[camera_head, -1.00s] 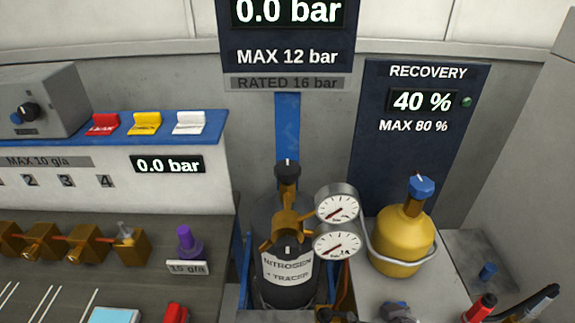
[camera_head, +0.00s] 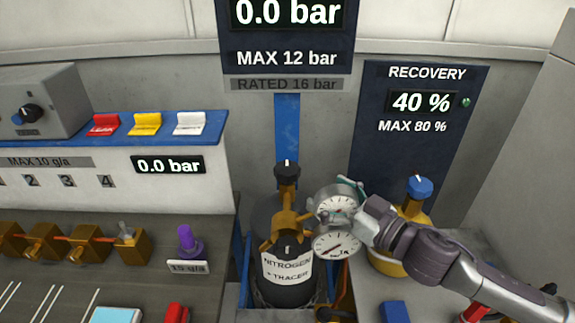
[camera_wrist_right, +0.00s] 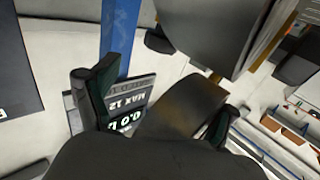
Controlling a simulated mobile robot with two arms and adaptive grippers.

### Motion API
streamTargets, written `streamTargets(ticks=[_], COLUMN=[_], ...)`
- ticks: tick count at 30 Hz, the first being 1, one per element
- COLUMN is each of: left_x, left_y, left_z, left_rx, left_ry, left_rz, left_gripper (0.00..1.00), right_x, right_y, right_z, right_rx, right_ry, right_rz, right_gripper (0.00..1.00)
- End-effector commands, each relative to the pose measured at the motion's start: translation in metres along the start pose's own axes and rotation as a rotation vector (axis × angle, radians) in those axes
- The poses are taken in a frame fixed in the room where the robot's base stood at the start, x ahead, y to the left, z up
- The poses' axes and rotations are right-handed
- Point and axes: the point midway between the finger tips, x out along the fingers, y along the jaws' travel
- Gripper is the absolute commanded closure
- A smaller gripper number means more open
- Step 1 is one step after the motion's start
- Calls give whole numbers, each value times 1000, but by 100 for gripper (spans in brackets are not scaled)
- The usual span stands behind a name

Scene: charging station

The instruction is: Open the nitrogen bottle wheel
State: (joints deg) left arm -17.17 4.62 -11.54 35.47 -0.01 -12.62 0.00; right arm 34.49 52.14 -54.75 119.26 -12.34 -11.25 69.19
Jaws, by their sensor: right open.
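The nitrogen bottle (camera_head: 286,289) is black with a white label and stands in the middle of the head view. A black wheel (camera_head: 287,170) with a white mark sits on top of its brass valve (camera_head: 287,199). A second black knob (camera_head: 287,249) faces forward below it. Two round gauges stand to the right, the upper one (camera_head: 322,206) partly covered by my right gripper (camera_head: 338,202), the lower one (camera_head: 335,246) mostly clear. That gripper is open, right of and below the wheel, apart from it. The right wrist view shows its spread fingers (camera_wrist_right: 158,105) with a dark brownish part (camera_wrist_right: 183,108) between them. My left gripper is out of view.
The yellow recovery bottle (camera_head: 411,210) with a blue knob stands at right, partly hidden by my arm. A blue post (camera_head: 287,125) rises behind the nitrogen bottle to the pressure display (camera_head: 287,58). Brass valves (camera_head: 90,242) and a purple knob (camera_head: 185,240) stand at left.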

Motion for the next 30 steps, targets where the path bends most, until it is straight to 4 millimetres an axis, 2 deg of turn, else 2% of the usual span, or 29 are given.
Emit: streamTargets(ticks=[1,9,15,21,30], left_x=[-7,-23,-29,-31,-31], left_y=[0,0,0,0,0], left_z=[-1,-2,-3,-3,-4], left_rx=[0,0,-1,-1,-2], left_ry=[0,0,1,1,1], left_rz=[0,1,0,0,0], left_gripper=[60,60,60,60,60], right_x=[11,70,102,116,117], right_y=[-1,-1,0,-1,0], right_z=[-6,-5,-3,-1,-1], right_rx=[-1,-1,-1,-1,-1], right_ry=[4,3,2,1,1], right_rz=[-3,0,1,0,1], right_gripper=[15,15,15,15,16])
